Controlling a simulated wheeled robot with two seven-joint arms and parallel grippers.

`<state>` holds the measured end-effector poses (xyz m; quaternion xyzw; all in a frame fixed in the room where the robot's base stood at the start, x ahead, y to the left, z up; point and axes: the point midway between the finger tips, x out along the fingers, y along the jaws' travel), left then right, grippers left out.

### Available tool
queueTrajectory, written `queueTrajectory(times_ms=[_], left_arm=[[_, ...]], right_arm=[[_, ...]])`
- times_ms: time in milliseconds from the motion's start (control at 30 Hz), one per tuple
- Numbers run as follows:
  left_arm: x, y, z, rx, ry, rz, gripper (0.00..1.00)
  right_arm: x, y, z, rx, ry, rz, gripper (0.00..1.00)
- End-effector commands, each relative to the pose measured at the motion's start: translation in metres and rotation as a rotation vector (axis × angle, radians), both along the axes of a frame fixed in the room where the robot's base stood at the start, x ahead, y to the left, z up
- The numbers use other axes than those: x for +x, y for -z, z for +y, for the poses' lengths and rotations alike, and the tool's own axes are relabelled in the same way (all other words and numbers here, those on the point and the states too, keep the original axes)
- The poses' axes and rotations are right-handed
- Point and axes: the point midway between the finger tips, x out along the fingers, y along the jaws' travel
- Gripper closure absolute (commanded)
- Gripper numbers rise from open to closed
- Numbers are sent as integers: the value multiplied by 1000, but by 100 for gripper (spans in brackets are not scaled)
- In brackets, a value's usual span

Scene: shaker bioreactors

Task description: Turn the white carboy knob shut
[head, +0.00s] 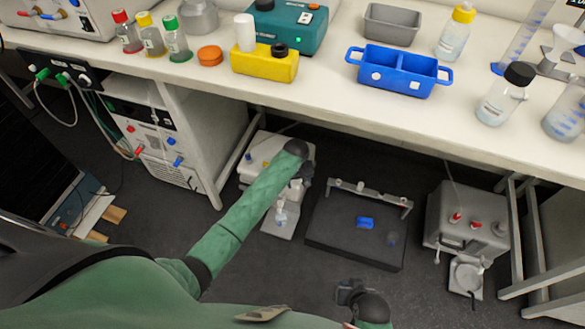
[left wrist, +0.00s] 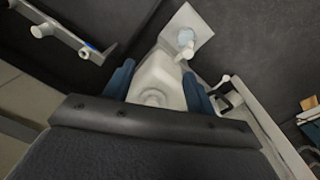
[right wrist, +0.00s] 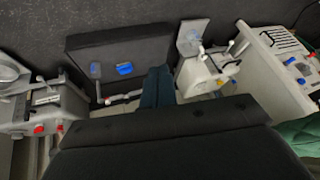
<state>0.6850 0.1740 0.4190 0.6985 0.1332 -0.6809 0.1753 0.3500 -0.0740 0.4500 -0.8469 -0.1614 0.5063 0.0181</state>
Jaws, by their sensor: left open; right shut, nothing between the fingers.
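The white carboy (head: 262,170) stands on the floor under the bench, partly covered by my left arm in the head view. In the left wrist view the carboy (left wrist: 158,75) appears between the spread blue fingers of my left gripper (left wrist: 158,88); contact cannot be told. Its white spout or knob (left wrist: 187,52) shows at the front, above a small bottle (left wrist: 184,37). In the head view my left gripper (head: 303,172) is over the carboy's right side. My right gripper (head: 351,290) is low and empty; its fingers (right wrist: 157,88) are together in the right wrist view.
A dark tray (head: 335,245) with a blue piece (head: 365,222) lies right of the carboy. A grey vessel (head: 470,215) with red knobs stands further right. Dark floor is free in front.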

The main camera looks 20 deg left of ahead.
Motion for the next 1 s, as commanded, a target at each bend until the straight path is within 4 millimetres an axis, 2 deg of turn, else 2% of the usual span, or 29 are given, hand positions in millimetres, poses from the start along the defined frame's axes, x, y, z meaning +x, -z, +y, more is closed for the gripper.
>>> queueTrajectory(times_ms=[33, 200, 300, 400, 567, 667, 1000], left_arm=[[23, 6, 10, 10, -39, 5, 44], [79, 12, 36, 29, -173, 27, 44], [102, 12, 49, 39, -234, 36, 44], [118, 12, 58, 44, -278, 42, 44], [128, 12, 65, 47, -310, 46, 44], [128, 20, 65, 49, -314, 48, 44], [128, 67, 65, 48, -312, 48, 44]], right_arm=[[-1, 16, 3, 6, 1, -9, 100], [-1, 46, 11, 28, 6, -49, 100], [-1, 58, 15, 39, 9, -67, 100], [-2, 67, 17, 45, 11, -80, 100], [-2, 72, 18, 50, 13, -88, 100], [-2, 75, 18, 51, 14, -92, 100], [-5, 95, 18, 52, 19, -107, 100]])
